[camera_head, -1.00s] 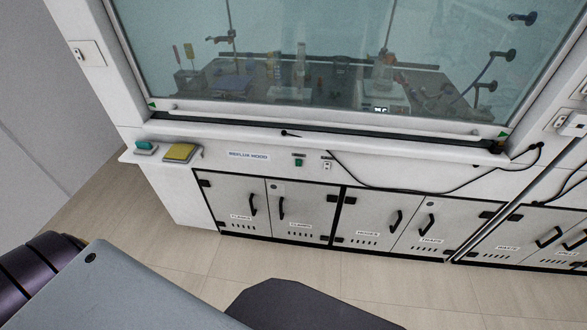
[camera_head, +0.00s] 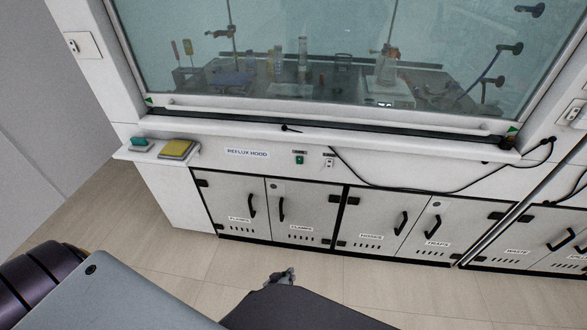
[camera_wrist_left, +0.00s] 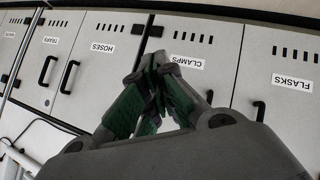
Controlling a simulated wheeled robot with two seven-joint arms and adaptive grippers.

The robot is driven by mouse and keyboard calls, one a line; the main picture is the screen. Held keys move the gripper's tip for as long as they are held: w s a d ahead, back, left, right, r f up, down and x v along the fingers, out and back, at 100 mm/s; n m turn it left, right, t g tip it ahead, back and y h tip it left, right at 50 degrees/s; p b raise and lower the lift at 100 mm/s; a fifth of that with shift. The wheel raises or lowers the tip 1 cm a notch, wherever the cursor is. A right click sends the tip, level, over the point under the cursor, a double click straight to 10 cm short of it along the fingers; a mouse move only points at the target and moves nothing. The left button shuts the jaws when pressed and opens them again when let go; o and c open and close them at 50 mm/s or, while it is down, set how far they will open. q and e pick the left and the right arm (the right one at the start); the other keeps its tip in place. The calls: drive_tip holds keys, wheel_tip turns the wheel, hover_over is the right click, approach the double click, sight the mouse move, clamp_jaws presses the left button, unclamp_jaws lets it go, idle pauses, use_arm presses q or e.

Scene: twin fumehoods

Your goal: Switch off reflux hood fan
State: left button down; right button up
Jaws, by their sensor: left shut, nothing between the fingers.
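The reflux hood (camera_head: 330,100) has a white front panel with a "REFLUX HOOD" label (camera_head: 247,153). A small green switch (camera_head: 299,160) sits on this panel, right of the label; its position is too small to read. My left gripper (camera_head: 283,276) shows at the bottom of the head view, low in front of the cabinets and apart from the switch. In the left wrist view its green-padded fingers (camera_wrist_left: 151,65) meet at the tips, shut and empty, with cabinet doors behind. The switch is not in the wrist view. My right gripper is not in view.
A small socket (camera_head: 328,162) is right of the switch, and a black cable (camera_head: 420,189) runs along the panel. A yellow pad (camera_head: 177,149) and a green-topped item (camera_head: 140,145) lie on the left ledge. Labelled cabinets (camera_head: 300,213) with black handles stand below. A slanted metal pole (camera_head: 520,207) stands right.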

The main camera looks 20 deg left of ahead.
use_arm(q)
drive_tip(key=w+a+r+n+t+y+b, duration=0.1)
drive_tip(key=w+r+n+t+b, duration=0.15)
drive_tip(key=w+r, duration=0.45)
drive_tip(key=w+r+n+t+y+b, duration=0.1)
drive_tip(key=w+r+n+t, duration=0.25)
drive_tip(key=r, duration=0.55)
drive_tip(key=w+a+r+n+t+y+b, duration=0.1)
drive_tip(key=a+r+n+y+b, duration=0.1)
drive_tip(key=r+n, duration=0.3)
drive_tip(key=w+a+r+n+t+y+b, duration=0.1)
drive_tip(key=w+a+r+n+y+b, duration=0.1)
drive_tip(key=r, duration=1)
drive_tip(key=a+n+y, duration=0.1)
drive_tip(key=a+n, duration=0.1)
drive_tip(key=shift+w+n, duration=0.25)
drive_tip(key=shift+n, duration=0.15)
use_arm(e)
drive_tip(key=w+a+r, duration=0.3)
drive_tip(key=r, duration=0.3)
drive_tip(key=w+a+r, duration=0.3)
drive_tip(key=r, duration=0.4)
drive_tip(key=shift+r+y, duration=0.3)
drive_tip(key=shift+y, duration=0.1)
use_arm(q)
drive_tip(key=shift+w+r, duration=0.1)
drive_tip(key=shift+w, duration=0.05)
